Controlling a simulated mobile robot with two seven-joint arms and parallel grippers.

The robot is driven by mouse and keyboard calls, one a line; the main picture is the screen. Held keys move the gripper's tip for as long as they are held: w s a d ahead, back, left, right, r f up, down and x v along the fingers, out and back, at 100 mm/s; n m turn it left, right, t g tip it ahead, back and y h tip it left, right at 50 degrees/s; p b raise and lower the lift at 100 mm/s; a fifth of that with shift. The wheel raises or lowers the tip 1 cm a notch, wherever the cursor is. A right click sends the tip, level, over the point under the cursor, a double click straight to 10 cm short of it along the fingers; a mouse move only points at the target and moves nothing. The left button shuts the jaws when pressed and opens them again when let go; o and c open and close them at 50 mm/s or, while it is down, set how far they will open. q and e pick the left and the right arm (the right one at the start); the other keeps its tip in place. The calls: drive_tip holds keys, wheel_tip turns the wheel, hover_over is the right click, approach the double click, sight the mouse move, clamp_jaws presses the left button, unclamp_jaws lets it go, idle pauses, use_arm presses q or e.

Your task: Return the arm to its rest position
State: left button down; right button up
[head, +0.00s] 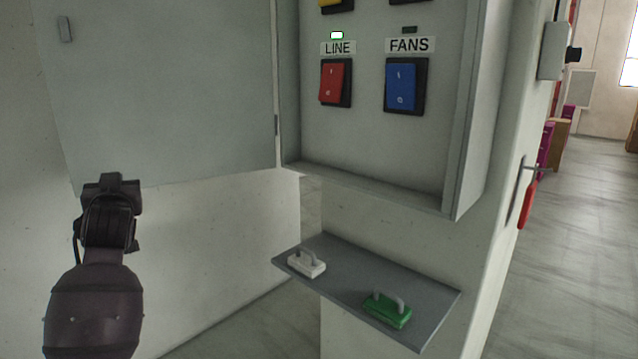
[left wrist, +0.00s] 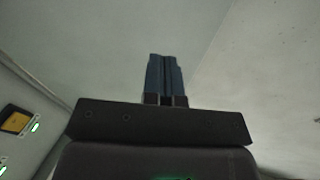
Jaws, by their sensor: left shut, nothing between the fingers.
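My left arm comes in from the lower left in the head view, its dark wrist in front of the pale wall and below the cabinet's open door. Its fingers cannot be made out there. In the left wrist view my left gripper (left wrist: 165,80) has its two blue fingers together, with nothing between them. It points at a plain pale surface and touches nothing that I can see. My right gripper is in neither view.
An open grey cabinet (head: 465,120) holds a red LINE switch (head: 332,82) with a lit green lamp and a blue FANS switch (head: 401,86) with an unlit lamp. The cabinet door (head: 165,90) stands open at left. A shelf (head: 345,270) below carries a white padlock-like piece (head: 307,265) and a green one (head: 387,311).

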use_arm(q)
drive_tip(key=s+d+f+m+h, duration=0.4)
drive_tip(key=s+d+f, duration=0.15)
drive_tip(key=f, duration=0.65)
drive_tip(key=s+d+f+m+h, duration=0.4)
drive_tip(key=d+f, duration=0.3)
drive_tip(key=f, duration=0.5)
drive_tip(key=s+d+f+n+g, duration=0.1)
drive_tip(key=s+f+g, duration=0.1)
drive_tip(key=s+f, duration=0.9)
drive_tip(key=s+d+f+n+g+h, duration=0.1)
drive_tip(key=s+f+g, duration=0.2)
drive_tip(key=s+f, duration=0.8)
drive_tip(key=s, duration=0.3)
drive_tip(key=shift+s+d, duration=0.15)
drive_tip(key=shift+d, duration=0.2)
drive_tip(key=shift+f, duration=0.1)
